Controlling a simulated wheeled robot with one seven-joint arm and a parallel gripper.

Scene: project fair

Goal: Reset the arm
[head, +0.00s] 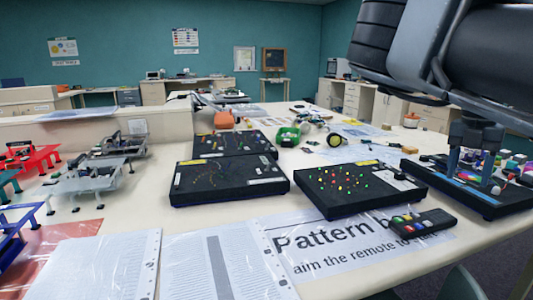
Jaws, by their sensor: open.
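My arm reaches in from the upper right of the head view, its dark links filling that corner. My gripper (471,168) hangs below it, pointing down, with its two fingers apart and nothing seen between them. It is in front of or over the black board with colored parts (480,199) at the right of the table. I cannot tell whether the fingertips touch that board.
The long pale table (120,212) carries a black board with colored lights (352,187), another with wires (228,178), a remote (419,224) and a "Pattern" sheet (335,245). Small model frames (90,178) stand at left. Open air lies above the table's middle.

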